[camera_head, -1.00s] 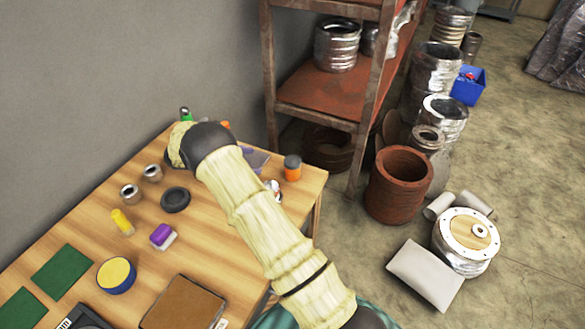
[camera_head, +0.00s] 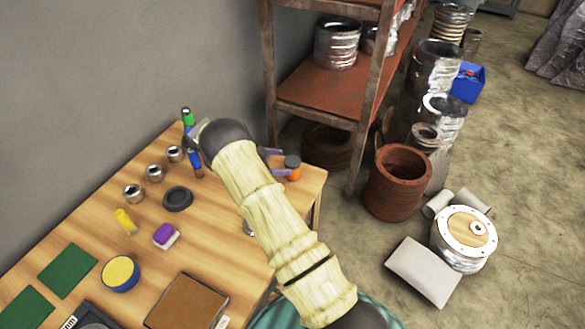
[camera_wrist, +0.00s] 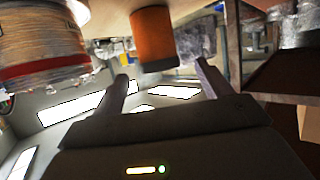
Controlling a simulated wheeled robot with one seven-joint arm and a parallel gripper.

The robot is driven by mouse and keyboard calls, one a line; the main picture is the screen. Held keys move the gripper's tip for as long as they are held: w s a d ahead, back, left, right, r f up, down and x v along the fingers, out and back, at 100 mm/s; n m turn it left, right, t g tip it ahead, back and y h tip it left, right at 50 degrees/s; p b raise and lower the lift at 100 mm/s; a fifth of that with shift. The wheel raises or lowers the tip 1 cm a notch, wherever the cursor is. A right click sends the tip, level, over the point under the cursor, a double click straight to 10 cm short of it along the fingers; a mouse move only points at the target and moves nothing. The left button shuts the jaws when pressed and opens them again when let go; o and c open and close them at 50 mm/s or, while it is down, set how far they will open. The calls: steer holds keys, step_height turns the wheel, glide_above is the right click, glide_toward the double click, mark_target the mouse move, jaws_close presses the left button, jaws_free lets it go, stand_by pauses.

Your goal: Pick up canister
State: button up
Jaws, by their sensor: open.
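The canister (camera_head: 293,174), a small orange cylinder with a dark grey cap, stands upright near the table's far right corner. My gripper (camera_head: 280,162) is open beside it, its purple-grey fingers reaching toward it from the left. In the wrist view the picture is upside down, and the canister (camera_wrist: 153,35) shows between the two fingers of my gripper (camera_wrist: 161,73), around or just beyond the tips. I cannot tell whether a finger touches it. My arm hides part of the table left of the canister.
The wooden table (camera_head: 110,255) also holds metal nuts (camera_head: 154,173), a black ring (camera_head: 177,198), a blue-green tool (camera_head: 190,135) and a brown box (camera_head: 186,302). A rusty shelf (camera_head: 325,88) stands behind the table. A large blurred cylinder with a red band (camera_wrist: 45,65) is close in the wrist view.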

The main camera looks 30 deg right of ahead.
mark_target(290, 161)
steer(key=x, duration=0.1)
steer(key=p+x, duration=0.1)
steer(key=x, duration=0.2)
steer(key=shift+s+d+r+p, duration=0.1)
steer(key=shift+d+r+p, duration=0.05)
steer(key=shift+d+p, duration=0.2)
steer(key=shift+d, duration=0.2)
steer(key=c, duration=1.1)
step_height(290, 161, up, 10)
steer(key=shift+f+b, duration=0.1)
steer(key=shift+b, duration=0.7)
